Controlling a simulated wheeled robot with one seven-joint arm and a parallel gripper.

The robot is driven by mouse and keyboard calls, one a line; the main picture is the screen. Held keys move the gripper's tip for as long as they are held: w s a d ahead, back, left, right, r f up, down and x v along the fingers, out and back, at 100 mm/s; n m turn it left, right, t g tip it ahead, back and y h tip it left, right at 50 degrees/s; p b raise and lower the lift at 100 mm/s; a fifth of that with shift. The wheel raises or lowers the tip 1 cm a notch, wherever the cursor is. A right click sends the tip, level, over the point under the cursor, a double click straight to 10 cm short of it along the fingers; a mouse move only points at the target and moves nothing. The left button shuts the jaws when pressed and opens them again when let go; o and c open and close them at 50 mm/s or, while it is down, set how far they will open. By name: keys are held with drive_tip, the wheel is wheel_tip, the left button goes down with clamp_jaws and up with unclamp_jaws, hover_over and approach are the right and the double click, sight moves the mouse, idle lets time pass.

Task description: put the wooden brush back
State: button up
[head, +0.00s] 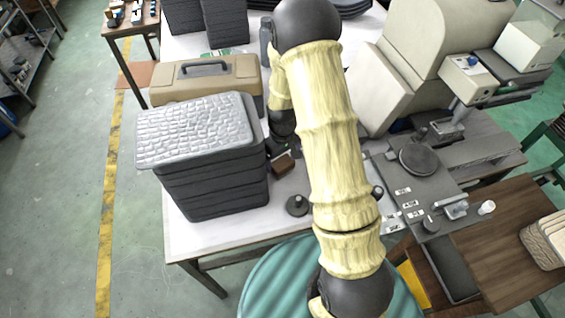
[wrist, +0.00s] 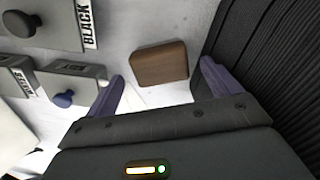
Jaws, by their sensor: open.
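The wooden brush appears as a plain brown block (wrist: 160,62) on the white tabletop in the wrist view. It also shows in the head view (head: 283,164), just right of the stack of dark trays. My gripper (wrist: 161,80) is open, with its two purple fingers apart. The block lies ahead of the fingertips, roughly centred between them, and nothing is held. Whether the fingers reach down beside it cannot be told. In the head view my gripper (head: 276,148) is small and dark, partly hidden by my arm. Any bristles are out of sight.
The dark tray stack (head: 215,175) stands close beside the block; its ribbed side (wrist: 270,60) fills the wrist view's right. A tan toolbox (head: 208,78) stands behind. White tabletop (head: 245,232) is clear in front.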

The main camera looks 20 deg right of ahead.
sight(282, 163)
wheel_tip(282, 163, up, 8)
drive_tip(key=shift+b, duration=0.3)
drive_tip(key=shift+s, duration=0.1)
idle(0.6)
